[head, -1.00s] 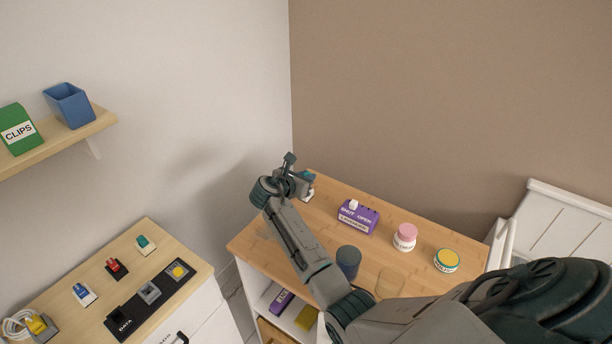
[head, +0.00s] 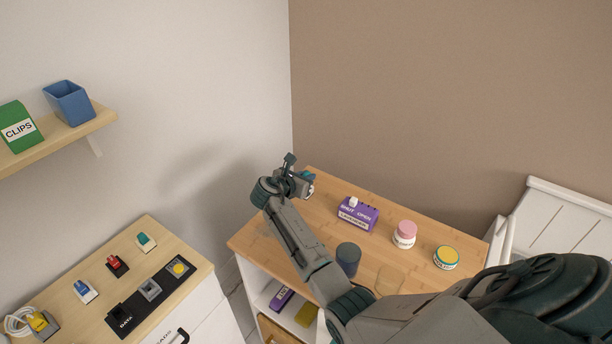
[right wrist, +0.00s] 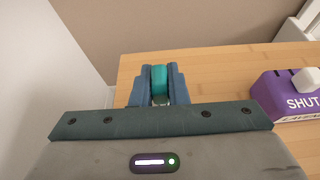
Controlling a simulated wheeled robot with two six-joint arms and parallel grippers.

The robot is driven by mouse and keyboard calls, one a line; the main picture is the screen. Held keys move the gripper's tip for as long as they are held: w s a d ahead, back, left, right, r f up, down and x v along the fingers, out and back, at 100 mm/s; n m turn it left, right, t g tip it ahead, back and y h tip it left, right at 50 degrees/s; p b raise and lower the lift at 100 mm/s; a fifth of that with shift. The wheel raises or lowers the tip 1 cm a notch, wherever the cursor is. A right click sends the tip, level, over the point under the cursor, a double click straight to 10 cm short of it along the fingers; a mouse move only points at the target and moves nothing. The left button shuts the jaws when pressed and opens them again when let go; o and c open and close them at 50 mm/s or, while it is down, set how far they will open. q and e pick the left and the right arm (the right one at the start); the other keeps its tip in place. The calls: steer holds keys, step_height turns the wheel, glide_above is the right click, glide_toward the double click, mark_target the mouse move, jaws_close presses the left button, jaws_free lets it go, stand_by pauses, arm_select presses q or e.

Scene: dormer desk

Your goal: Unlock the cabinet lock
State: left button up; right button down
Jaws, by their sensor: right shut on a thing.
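My right gripper (head: 306,184) is over the far left corner of the wooden cabinet top. In the right wrist view its fingers (right wrist: 159,90) are shut on a small teal thing (right wrist: 159,78), with a pale part low between the fingers. The fingers hide most of it, so I cannot tell its full shape. A purple box (head: 357,215) marked SHUT and OPEN stands on the same top, to the right of the gripper. Its white knob (head: 353,201) sits towards the SHUT side. The box also shows at the right of the right wrist view (right wrist: 290,95). My left gripper is not in view.
A pink-lidded jar (head: 404,234), a yellow-lidded jar (head: 446,257) and a dark cup (head: 348,259) stand on the cabinet top. A dresser (head: 60,268) at left carries small coloured plugs and a black DATA panel (head: 150,291). Walls rise behind the corner.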

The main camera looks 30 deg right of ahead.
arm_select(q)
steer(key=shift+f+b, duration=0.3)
arm_select(e)
steer(key=shift+f, duration=1.35)
steer(key=c, duration=1.3)
jaws_free()
steer(key=shift+c, duration=0.2)
